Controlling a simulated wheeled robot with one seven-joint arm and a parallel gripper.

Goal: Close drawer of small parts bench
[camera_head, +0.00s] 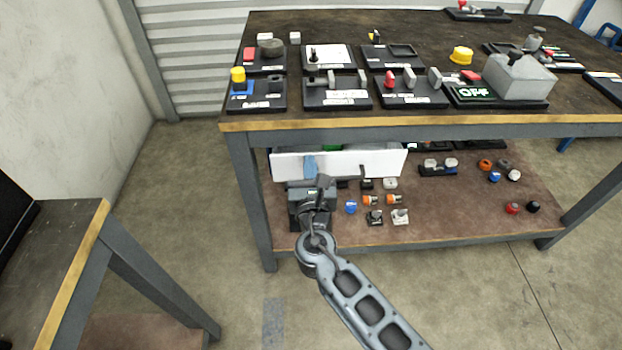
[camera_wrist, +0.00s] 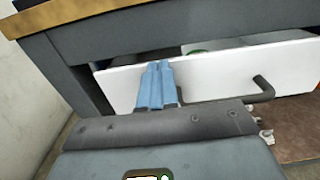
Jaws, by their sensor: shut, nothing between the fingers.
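The small parts bench (camera_head: 400,124) has a dark top and a lower shelf. Its white drawer (camera_head: 285,165) sits under the top at the left and is pulled out somewhat, with a dark gap and something green visible behind its front. The drawer front (camera_wrist: 220,76) fills the middle of the wrist view, with a dark bar handle (camera_wrist: 265,88) on its right part. My gripper (camera_head: 310,165) is shut and empty, its blue fingers (camera_wrist: 156,84) together at the drawer front, left of the handle. I cannot tell whether the fingertips touch the front.
Several small parts, such as an orange one (camera_head: 393,200), lie on the lower shelf (camera_head: 450,215). The bench's left leg (camera_head: 250,200) stands left of the drawer. Another table (camera_head: 60,240) is at the lower left. Open floor lies between.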

